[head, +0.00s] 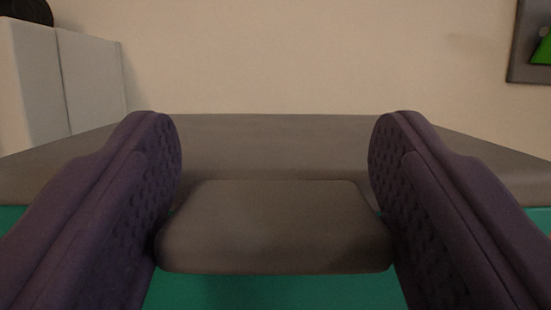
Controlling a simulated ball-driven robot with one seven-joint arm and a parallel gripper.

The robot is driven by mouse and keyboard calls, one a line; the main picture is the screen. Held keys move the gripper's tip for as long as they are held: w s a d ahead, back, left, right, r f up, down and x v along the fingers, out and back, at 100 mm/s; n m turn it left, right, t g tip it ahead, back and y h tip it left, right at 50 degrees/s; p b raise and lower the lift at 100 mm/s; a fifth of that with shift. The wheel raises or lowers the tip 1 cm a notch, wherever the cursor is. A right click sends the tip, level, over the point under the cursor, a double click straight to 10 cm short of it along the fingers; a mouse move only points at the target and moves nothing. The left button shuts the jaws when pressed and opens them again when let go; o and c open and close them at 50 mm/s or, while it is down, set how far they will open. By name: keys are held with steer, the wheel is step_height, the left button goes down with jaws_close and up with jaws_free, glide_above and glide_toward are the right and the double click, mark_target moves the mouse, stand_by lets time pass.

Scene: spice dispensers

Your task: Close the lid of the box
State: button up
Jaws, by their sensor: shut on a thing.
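The box shows in the head view as a green body (275,293) under a wide grey-brown lid (275,140). The lid's top stretches away from me to a straight far edge. A grey-brown block-shaped handle (275,228) sticks out toward me at the lid's near side. My gripper (275,185) has two purple fingers with dimpled pads, one on each side of the handle. It is shut on the handle. The fingers and handle hide part of the box's front, and I cannot tell whether a gap remains under the lid.
A white cabinet or box-like unit (60,85) stands at the left, with a dark rounded object (25,11) on top. A dark-framed picture with green (530,45) hangs at the upper right. A plain beige wall (300,55) is behind the lid. The space above the lid is clear.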

steer(key=shift+a+f, duration=0.15)
steer(key=shift+f, duration=0.75)
steer(key=o, duration=1.4)
steer(key=shift+w+r, duration=0.2)
steer(key=shift+r, duration=0.05)
steer(key=shift+f, duration=0.1)
steer(key=p+v, duration=0.2)
steer(key=v, duration=0.6)
